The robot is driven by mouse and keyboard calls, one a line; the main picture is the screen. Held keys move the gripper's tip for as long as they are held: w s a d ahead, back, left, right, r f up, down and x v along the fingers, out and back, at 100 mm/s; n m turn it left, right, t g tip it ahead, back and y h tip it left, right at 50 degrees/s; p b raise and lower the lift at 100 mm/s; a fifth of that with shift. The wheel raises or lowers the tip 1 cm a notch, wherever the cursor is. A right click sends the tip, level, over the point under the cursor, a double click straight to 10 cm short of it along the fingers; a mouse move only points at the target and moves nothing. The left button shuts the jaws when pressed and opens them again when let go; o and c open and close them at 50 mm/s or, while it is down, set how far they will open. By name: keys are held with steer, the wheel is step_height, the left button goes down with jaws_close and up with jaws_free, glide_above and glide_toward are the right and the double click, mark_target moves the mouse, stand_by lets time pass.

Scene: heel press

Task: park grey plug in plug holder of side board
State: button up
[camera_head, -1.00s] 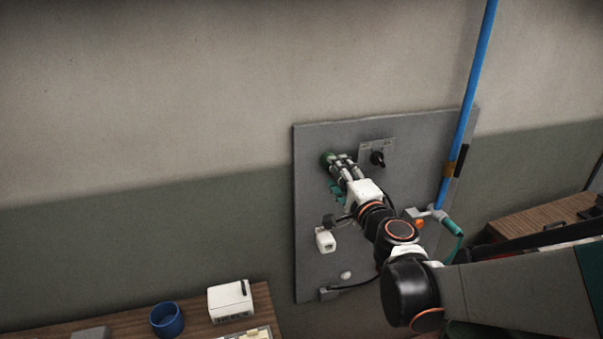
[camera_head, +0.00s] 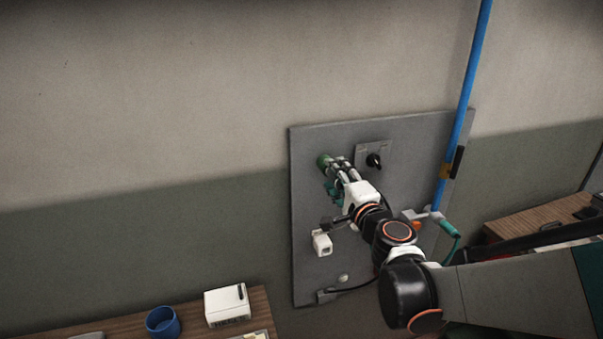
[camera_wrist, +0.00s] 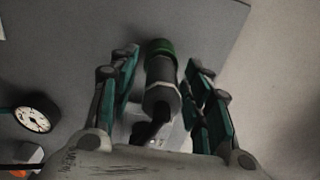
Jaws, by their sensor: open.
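The grey side board (camera_head: 420,140) hangs on the wall. A grey plug (camera_wrist: 161,98) with a green ring at its far end and a dark cable shows between my fingers in the wrist view. In the head view a green round part (camera_head: 323,160) shows at the upper left of the board, just beyond my fingertips. My gripper (camera_head: 336,174) is open, its fingers on either side of the plug; in the wrist view gaps show beside the plug (camera_wrist: 160,62). I cannot tell whether the plug is seated in a holder; its far end hides that.
A black knob (camera_head: 374,160) sits right of my gripper. A white box-like fitting (camera_head: 322,243) is below. A blue pole (camera_head: 465,110) crosses the board's right side. A round gauge (camera_wrist: 36,113) shows left in the wrist view. A blue cup (camera_head: 163,322) stands on the bench.

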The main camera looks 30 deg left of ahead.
steer(key=shift+s+a+r, duration=0.15)
steer(key=shift+s, duration=0.2)
jaws_close()
steer(key=shift+s, duration=0.1)
steer(key=shift+b+v, duration=0.35)
steer(key=shift+v, duration=2.6)
steer(key=s+d+f+b, duration=0.1)
steer(key=s+f+b, duration=0.2)
steer(key=f+b, duration=1.8)
steer(key=shift+s+f, duration=0.25)
steer(key=shift+f, duration=2.8)
